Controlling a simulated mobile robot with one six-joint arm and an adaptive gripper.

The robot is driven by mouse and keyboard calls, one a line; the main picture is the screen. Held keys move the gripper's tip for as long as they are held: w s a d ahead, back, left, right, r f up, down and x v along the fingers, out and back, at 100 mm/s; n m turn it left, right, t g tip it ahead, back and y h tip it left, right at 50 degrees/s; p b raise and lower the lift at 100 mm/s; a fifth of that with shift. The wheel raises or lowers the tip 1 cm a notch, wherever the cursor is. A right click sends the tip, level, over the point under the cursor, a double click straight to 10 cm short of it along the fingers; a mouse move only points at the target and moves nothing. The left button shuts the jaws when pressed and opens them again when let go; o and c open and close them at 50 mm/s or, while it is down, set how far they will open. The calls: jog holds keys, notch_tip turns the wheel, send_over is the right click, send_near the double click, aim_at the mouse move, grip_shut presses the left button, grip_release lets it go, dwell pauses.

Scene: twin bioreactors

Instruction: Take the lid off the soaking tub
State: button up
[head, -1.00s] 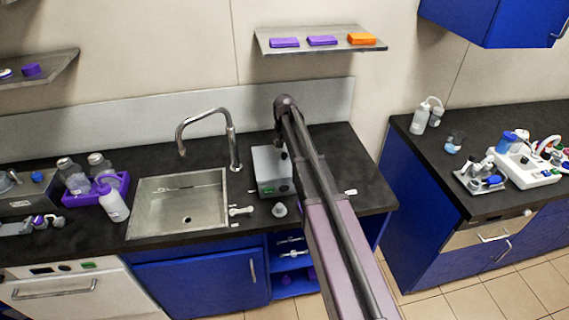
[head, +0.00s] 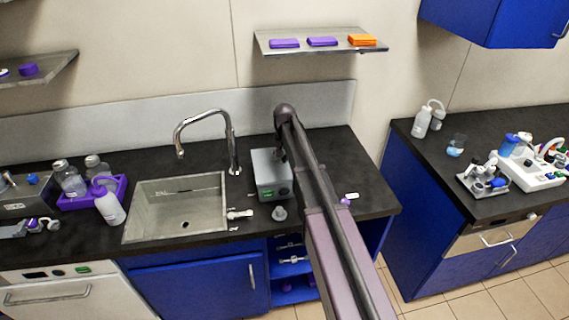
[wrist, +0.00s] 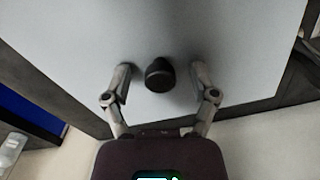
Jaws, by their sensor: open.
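The soaking tub (head: 267,183) is a grey box with a green display on its front, on the dark counter right of the sink. Its flat grey lid (wrist: 225,55) fills much of the wrist view, with a round black knob (wrist: 159,77) standing up in the middle. My gripper (wrist: 160,72) is open, with one finger on each side of the knob and a gap on both sides. The lid lies flat. In the head view my arm hides part of the tub, and the fingers do not show clearly.
The sink (head: 150,215) with its tall tap (head: 232,150) is left of the tub. A small grey-white piece (head: 279,213) stands in front of the tub. A wall shelf (head: 300,52) hangs above. The counter right of my arm is mostly clear.

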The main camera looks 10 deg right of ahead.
grip_shut()
jog(key=shift+r, duration=0.2)
dwell(0.3)
notch_tip(320, 180, up, 4)
jog(key=p, duration=0.4)
jog(key=shift+f, duration=0.15)
jog(key=s+a+p, duration=0.1)
jog(key=s, duration=1.5)
jog(key=shift+r, duration=0.45)
